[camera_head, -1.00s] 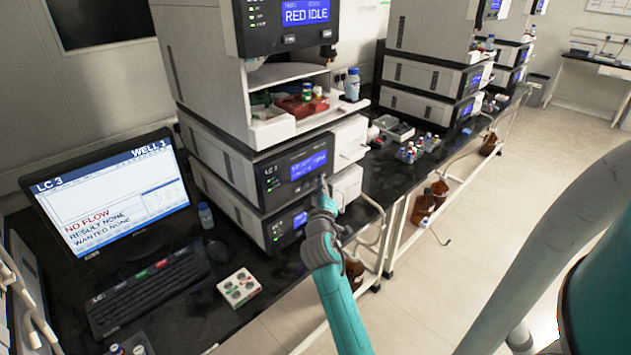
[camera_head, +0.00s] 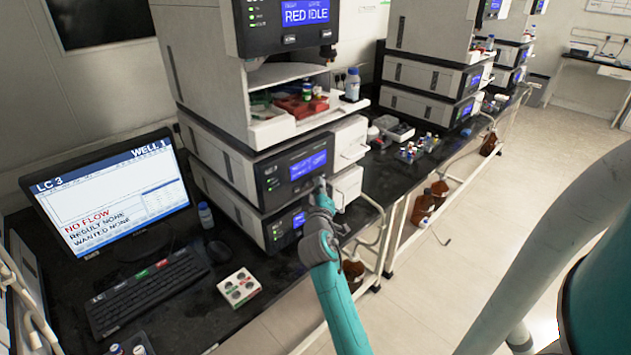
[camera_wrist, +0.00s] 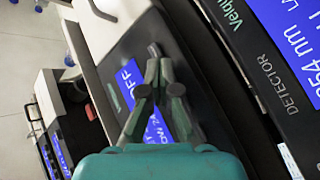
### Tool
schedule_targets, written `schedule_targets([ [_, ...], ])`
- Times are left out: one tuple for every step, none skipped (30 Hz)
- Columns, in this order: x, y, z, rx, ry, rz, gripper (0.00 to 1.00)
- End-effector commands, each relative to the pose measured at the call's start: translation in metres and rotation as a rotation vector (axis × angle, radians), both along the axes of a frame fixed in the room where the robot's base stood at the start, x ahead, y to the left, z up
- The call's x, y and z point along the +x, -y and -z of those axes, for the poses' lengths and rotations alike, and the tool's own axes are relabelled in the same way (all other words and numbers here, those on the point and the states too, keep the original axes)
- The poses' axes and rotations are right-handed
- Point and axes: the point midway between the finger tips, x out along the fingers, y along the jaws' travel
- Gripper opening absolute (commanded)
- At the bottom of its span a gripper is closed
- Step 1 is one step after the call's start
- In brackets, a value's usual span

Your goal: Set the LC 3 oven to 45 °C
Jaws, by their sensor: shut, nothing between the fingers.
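The LC 3 stack stands beside the monitor. The middle unit's dark front panel (camera_head: 270,182) carries a lit blue display (camera_head: 308,165); its text is too small to read in the head view. My gripper (camera_head: 321,186) is shut and empty at the lower right of this display, close to the panel. In the wrist view my gripper (camera_wrist: 162,78) points at a dark panel whose blue display (camera_wrist: 127,78) reads "OFF", partly hidden behind the fingers. A small dark key (camera_wrist: 154,50) shows just beyond the fingertips. I cannot tell whether they touch it.
A unit marked DETECTOR (camera_wrist: 282,90) shows "254 nm" beside the fingers in the wrist view. The monitor (camera_head: 110,200) reads LC 3, WELL 1, NO FLOW. A keyboard (camera_head: 150,290) and a button box (camera_head: 239,288) lie on the black bench. Bottles stand to the right.

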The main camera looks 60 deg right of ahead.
Motion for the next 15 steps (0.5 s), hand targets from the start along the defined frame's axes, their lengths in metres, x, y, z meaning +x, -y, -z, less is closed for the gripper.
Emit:
schedule_targets([
  [0.0, 0.0, 0.0, 0.0, 0.0, 0.0, 0.0],
  [0.0, 0.0, 0.0, 0.0, 0.0, 0.0, 0.0],
  [0.0, 0.0, 0.0, 0.0, 0.0, 0.0, 0.0],
  [0.0, 0.0, 0.0, 0.0, 0.0, 0.0, 0.0],
  [-0.001, 0.0, 0.0, 0.0, 0.0, 0.0, 0.0],
  [-0.001, 0.0, 0.0, 0.0, 0.0, 0.0, 0.0],
  [-0.002, -0.001, 0.0, 0.0, 0.0, 0.0, 0.0],
  [-0.003, -0.001, 0.0, -0.001, 0.0, 0.001, 0.0],
  [-0.005, -0.001, 0.0, -0.001, 0.0, 0.001, 0.0],
  [-0.006, -0.001, 0.0, -0.001, 0.0, 0.001, 0.0],
  [-0.008, -0.002, 0.0, -0.001, 0.0, 0.001, 0.0],
  [-0.01, -0.002, 0.0, 0.0, -0.001, 0.001, 0.0],
  [-0.011, -0.003, 0.0, 0.0, -0.001, 0.001, 0.0],
  [-0.013, -0.003, 0.0, 0.0, -0.001, 0.001, 0.0],
  [-0.014, -0.004, 0.0, 0.0, 0.0, 0.0, 0.0],
])
